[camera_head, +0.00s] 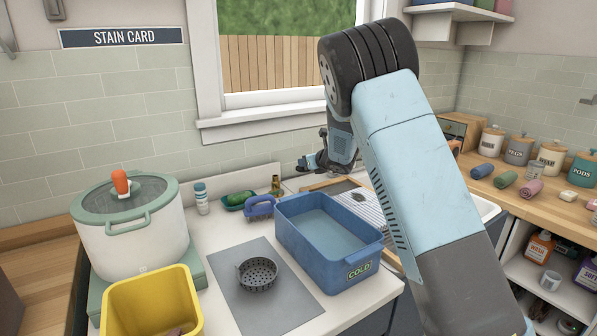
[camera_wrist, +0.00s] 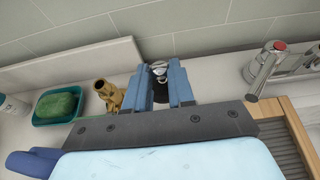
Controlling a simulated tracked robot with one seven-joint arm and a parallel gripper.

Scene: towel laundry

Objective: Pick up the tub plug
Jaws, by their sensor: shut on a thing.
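The tub plug (camera_wrist: 159,71) shows in the wrist view as a small dark piece with a shiny metal top, between the fingertips. My gripper (camera_wrist: 161,88) is shut on it, with one blue finger on each side. In the head view my gripper (camera_head: 308,163) is above the back of the counter, behind the blue COLD tub (camera_head: 350,257). The plug cannot be made out clearly in the head view. Its lower part is hidden by the fingers and the wrist plate.
A brass fitting (camera_wrist: 109,96) stands just left of the fingers, beside a green soap in a teal dish (camera_wrist: 40,112). A tap (camera_wrist: 266,68) is to the right. A white pot (camera_head: 135,235), yellow bin (camera_head: 150,300) and strainer (camera_head: 257,274) stand further forward.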

